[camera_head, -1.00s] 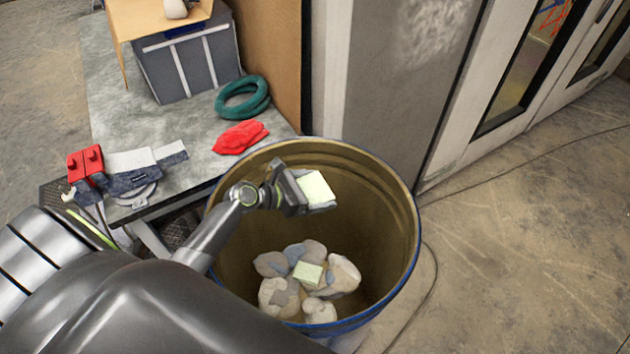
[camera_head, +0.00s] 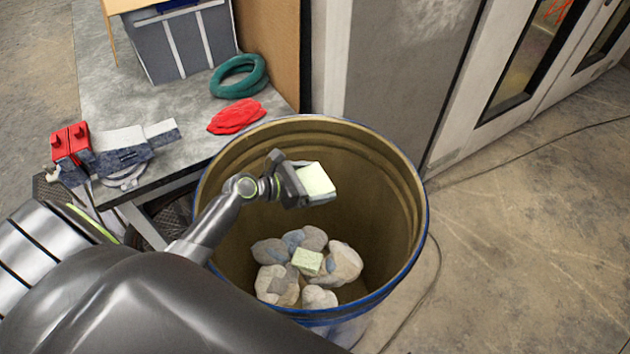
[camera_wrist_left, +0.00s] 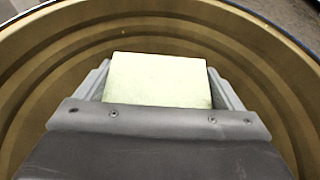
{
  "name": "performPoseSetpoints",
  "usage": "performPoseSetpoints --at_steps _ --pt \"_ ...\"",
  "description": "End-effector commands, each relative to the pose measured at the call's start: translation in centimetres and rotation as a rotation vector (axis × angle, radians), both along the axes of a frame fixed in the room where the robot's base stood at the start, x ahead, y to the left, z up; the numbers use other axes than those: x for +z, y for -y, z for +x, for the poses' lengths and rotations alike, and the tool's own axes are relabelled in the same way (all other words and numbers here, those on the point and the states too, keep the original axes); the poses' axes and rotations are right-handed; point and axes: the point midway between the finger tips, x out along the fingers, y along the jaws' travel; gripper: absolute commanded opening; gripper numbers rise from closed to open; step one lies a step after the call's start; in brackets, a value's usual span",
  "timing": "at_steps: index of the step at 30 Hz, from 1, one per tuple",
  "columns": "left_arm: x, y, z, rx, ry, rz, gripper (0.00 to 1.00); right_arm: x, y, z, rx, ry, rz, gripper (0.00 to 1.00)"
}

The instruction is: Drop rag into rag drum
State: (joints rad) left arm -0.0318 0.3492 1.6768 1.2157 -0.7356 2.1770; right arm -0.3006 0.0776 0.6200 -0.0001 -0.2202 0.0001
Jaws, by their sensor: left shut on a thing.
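A pale yellow-green folded rag (camera_head: 316,180) is held in my left gripper (camera_head: 305,185), over the open mouth of the rag drum (camera_head: 378,165). The drum is brown inside with a blue rim. In the left wrist view the rag (camera_wrist_left: 158,80) sits between the two fingers (camera_wrist_left: 160,95), with the drum's ribbed inner wall (camera_wrist_left: 40,60) around it. Inside the drum lie several crumpled grey and beige rags (camera_head: 335,265), with a small pale green piece (camera_head: 308,262) on top. My right gripper is not in view.
A grey cabinet wall (camera_head: 400,90) is behind the drum. Floor (camera_head: 530,250) is clear at right.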

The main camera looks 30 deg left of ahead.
Motion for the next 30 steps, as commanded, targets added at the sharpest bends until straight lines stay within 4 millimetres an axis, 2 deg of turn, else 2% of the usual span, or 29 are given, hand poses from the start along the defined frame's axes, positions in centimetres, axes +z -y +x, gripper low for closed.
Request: performPoseSetpoints --at_steps 5,6,9,16,20,30 --pt "0.1 0.0 0.0 0.0 0.001 0.001 0.67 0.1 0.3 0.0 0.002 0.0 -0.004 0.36" --pt "0.1 0.0 0.0 0.0 0.001 0.001 0.9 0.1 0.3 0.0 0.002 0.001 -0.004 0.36" --pt "0.1 0.0 0.0 0.0 0.001 0.001 1.0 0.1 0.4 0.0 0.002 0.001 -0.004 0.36" --pt "0.1 -0.1 -0.1 0.0 0.0 0.001 1.0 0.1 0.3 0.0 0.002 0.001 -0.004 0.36" --pt "0.3 -0.7 -0.8 -0.001 0.001 0.004 1.0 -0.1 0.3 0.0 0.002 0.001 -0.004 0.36" --pt "2.7 -4.1 -5.7 -0.002 -0.001 0.007 1.0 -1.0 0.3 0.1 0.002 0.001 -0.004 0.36"
